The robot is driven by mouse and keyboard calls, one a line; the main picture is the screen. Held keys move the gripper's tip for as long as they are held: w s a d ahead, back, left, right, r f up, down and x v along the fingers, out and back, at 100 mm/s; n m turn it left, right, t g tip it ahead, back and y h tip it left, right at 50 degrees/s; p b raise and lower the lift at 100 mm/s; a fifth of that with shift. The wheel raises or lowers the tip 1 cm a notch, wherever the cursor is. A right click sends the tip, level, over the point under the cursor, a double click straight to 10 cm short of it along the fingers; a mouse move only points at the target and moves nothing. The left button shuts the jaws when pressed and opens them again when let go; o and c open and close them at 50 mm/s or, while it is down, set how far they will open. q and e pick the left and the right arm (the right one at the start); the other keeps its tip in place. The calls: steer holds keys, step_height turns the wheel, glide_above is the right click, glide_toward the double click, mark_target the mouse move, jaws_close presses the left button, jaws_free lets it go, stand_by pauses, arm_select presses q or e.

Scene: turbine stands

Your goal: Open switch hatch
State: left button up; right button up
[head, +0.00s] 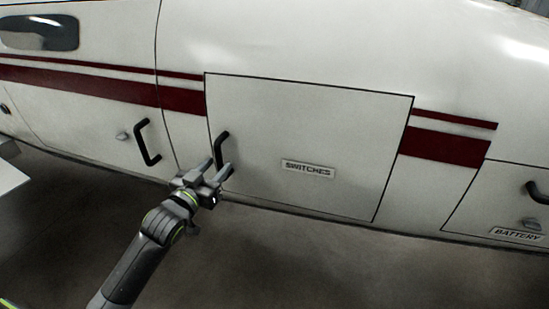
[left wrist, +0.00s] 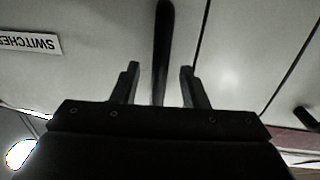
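The switch hatch (head: 300,125) is a white panel in the aircraft's side with a "SWITCHES" label (head: 308,169), and it looks closed. Its black bar handle (head: 221,147) is near the panel's left edge. My left gripper (head: 220,170) is at the lower part of this handle. In the left wrist view the handle (left wrist: 163,50) runs between the two spread fingers of my left gripper (left wrist: 158,85), with a gap on each side. The "SWITCHES" label (left wrist: 30,43) shows upside down there. My right gripper is not in view.
Another black handle (head: 148,143) with a small latch (head: 122,136) is on a panel to the left. A "BATTERY" hatch (head: 480,205) is at the far right. A white surface (head: 10,177) juts in at the left edge. The dark floor below looks clear.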

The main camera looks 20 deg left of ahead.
arm_select(q)
steer(key=shift+w+d, duration=0.1)
steer(key=shift+w, duration=0.55)
steer(key=shift+p, duration=0.45)
stand_by(0.3)
jaws_close()
